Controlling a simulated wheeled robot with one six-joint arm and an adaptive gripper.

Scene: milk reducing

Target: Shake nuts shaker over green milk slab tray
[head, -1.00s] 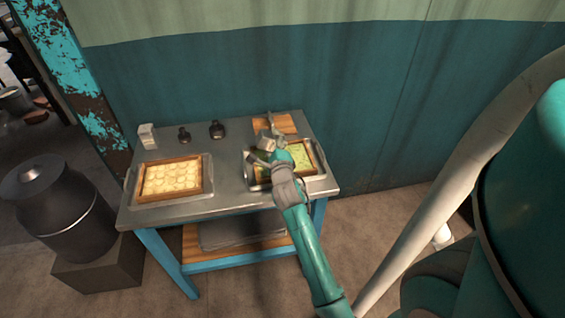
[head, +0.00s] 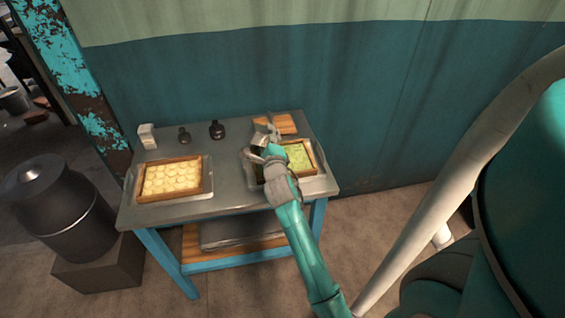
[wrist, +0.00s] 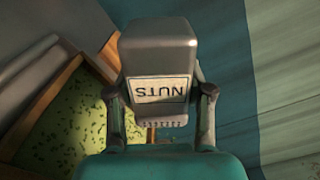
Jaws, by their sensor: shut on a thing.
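The nuts shaker (wrist: 158,60) is a grey box with a "NUTS" label, which reads upside down in the wrist view. My gripper (wrist: 160,100) is shut on it, with a finger on each side. In the head view my gripper (head: 264,146) holds the shaker (head: 260,139) above the left part of the green milk slab tray (head: 301,157). The tray is wood-framed with a green slab, and my arm hides part of it. In the wrist view the green slab (wrist: 65,130) shows at the lower left, beside the shaker.
A second wooden tray with a pale yellow, round-patterned slab (head: 170,178) sits on the table's left side. A white box (head: 147,136) and two dark bottles (head: 217,130) stand at the back. The table's middle (head: 228,165) is clear.

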